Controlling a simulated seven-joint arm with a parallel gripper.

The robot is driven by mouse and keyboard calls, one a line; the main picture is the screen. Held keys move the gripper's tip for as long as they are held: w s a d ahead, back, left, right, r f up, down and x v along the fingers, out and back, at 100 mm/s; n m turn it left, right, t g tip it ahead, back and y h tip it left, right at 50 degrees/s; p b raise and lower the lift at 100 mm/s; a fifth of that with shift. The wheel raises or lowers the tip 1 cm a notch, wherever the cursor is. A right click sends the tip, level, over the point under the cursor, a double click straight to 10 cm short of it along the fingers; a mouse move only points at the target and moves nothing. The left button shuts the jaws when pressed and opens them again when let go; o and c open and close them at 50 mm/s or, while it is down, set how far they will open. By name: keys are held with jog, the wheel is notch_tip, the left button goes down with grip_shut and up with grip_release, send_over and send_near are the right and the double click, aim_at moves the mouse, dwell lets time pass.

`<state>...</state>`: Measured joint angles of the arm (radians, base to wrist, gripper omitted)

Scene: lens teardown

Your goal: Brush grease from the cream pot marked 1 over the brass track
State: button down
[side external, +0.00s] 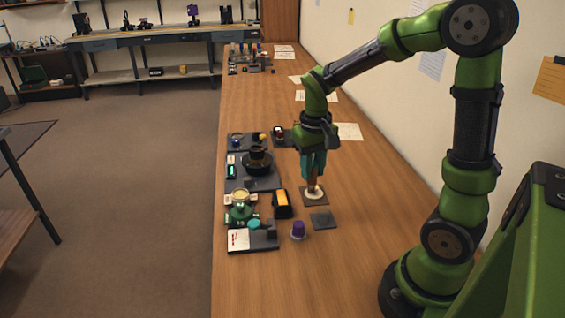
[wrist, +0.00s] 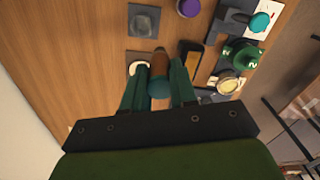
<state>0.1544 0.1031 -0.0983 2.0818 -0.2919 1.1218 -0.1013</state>
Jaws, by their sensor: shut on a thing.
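My gripper (wrist: 160,92) is shut on a brush (wrist: 159,66) with a brown part and a teal end. In the side view my gripper (side external: 314,165) is upright above a brown mat, and the brush's brown part (side external: 314,186) reaches down to a white round piece (side external: 315,195); I cannot tell whether they touch. A cream-topped pot (side external: 241,195) stands left of my gripper, and also shows in the wrist view (wrist: 228,86); its mark is unreadable. A dark lens barrel (side external: 257,163) has a brownish top; the brass track is not clearly distinguishable.
A green pot marked 2 (wrist: 241,54) stands beside the cream-topped one. A black and yellow box (side external: 282,204), a purple-capped piece (side external: 298,230) and a grey square mat (side external: 323,220) lie nearby. The bench right of my gripper is mostly clear.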

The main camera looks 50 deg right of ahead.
jog(key=w+a+r, duration=0.1)
jog(key=w+a, duration=0.2)
jog(key=w, duration=0.6)
jog(key=w+a, duration=0.4)
jog(key=w, duration=0.6)
jog(key=shift+m, duration=0.4)
jog(key=shift+s+d+f, duration=0.15)
jog(key=shift+f, duration=1.35)
jog(key=shift+s+d+f, duration=0.1)
jog(key=shift+f, duration=1.35)
jog(key=shift+f, duration=0.7)
jog(key=shift+r, duration=0.1)
notch_tip(320, 180, up, 7)
